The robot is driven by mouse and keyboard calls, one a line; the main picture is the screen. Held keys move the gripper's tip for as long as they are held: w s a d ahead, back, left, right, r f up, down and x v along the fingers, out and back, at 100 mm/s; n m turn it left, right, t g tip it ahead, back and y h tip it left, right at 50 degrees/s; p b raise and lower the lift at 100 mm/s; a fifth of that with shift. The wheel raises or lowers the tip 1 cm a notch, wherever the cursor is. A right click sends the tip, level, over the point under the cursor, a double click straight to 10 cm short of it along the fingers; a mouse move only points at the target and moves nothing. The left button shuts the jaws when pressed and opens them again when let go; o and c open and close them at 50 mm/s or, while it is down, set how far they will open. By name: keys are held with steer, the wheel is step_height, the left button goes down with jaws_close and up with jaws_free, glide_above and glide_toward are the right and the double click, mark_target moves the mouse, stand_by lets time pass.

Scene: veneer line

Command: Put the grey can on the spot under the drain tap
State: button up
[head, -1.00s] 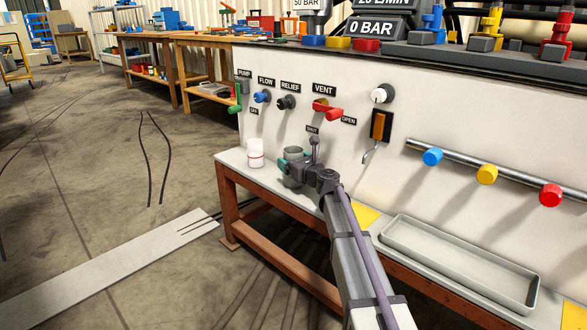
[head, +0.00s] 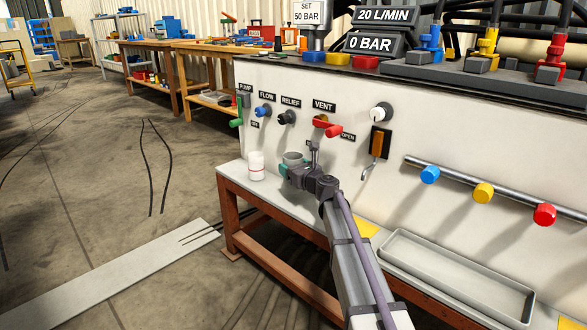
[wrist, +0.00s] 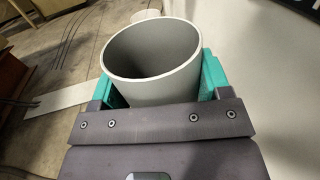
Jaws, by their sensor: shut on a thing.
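The grey can (wrist: 150,60) is an open, hollow cylinder, upright between the teal fingers of my gripper (wrist: 160,84). In the head view the can (head: 292,157) shows at the left part of the bench, with my gripper (head: 294,166) shut on it; my wrist hides its lower part. The drain tap (head: 377,143) has an orange handle and a thin metal spout on the white panel, right of the can. A yellow spot (head: 367,227) lies on the bench below it, partly hidden by my arm.
A white jar with a red band (head: 256,168) stands just left of the can. A shallow grey tray (head: 455,275) lies on the bench at right. The panel carries a red vent lever (head: 330,129) and knobs close behind my gripper.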

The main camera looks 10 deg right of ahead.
mark_target(293, 156)
step_height(293, 156, up, 4)
steer(key=p, duration=0.2)
steer(key=shift+p, duration=0.4)
steer(key=s+a, duration=1.1)
steer(key=a, duration=0.5)
steer(key=shift+s, duration=0.25)
